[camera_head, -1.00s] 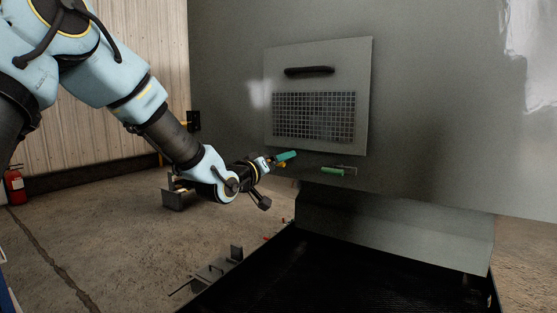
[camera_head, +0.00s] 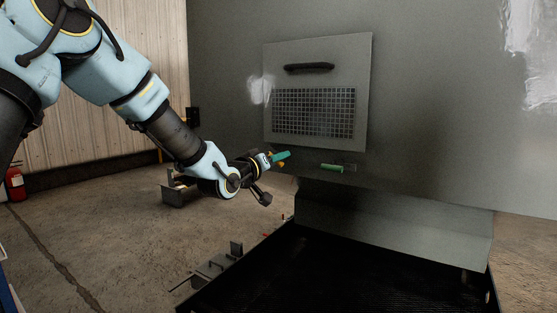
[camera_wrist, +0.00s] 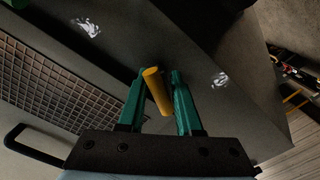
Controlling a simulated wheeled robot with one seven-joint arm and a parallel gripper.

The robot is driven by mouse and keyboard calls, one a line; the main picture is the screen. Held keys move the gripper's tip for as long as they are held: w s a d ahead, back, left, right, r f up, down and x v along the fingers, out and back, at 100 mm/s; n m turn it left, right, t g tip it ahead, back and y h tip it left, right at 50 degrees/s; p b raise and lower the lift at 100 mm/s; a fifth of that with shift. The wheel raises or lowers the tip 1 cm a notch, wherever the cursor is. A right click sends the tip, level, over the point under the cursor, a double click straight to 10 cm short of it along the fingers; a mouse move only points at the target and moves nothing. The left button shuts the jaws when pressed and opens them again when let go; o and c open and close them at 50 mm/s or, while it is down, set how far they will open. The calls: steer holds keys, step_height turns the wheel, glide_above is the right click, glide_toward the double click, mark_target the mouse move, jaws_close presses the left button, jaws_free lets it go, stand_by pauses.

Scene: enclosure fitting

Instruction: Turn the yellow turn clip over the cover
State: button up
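The yellow turn clip (camera_wrist: 157,92) is a short bar, seen in the wrist view between my two green fingers. My gripper (camera_wrist: 158,76) is open around it. A gap shows between the clip and the right finger; the left finger is very close, and I cannot tell if it touches. In the head view my gripper (camera_head: 281,156) is at the wall just below the cover's lower left corner, and mostly hides the clip. The cover (camera_head: 275,62) is a grey panel with a black handle and a grille. I cannot tell whether the clip overlaps the cover's edge.
A green clip-like piece (camera_head: 331,168) sits on the wall below the cover, right of my gripper. A dark open tray (camera_head: 380,275) lies below the wall. Metal brackets (camera_head: 215,267) stand on the floor at its left. The wall right of the cover is clear.

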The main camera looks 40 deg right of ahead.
jaws_close()
steer(key=shift+m+b, duration=0.3)
steer(key=shift+b, duration=0.15)
steer(key=m+b, duration=0.1)
steer(key=b, duration=0.1)
steer(key=m+b, duration=0.2)
steer(key=b, duration=0.1)
steer(key=shift+s+f, duration=0.1)
steer(key=shift+f, duration=0.15)
steer(key=m+b, duration=0.4)
steer(key=shift+b, duration=0.35)
steer(key=m+b, duration=0.4)
steer(key=b, duration=0.1)
steer(key=m+b, duration=0.4)
steer(key=m, duration=0.1)
steer(key=shift+r, duration=0.15)
steer(key=shift+c, duration=0.5)
jaws_free()
steer(key=shift+r+m+b, duration=0.1)
steer(key=shift+m+b, duration=0.65)
steer(key=shift+m, duration=0.05)
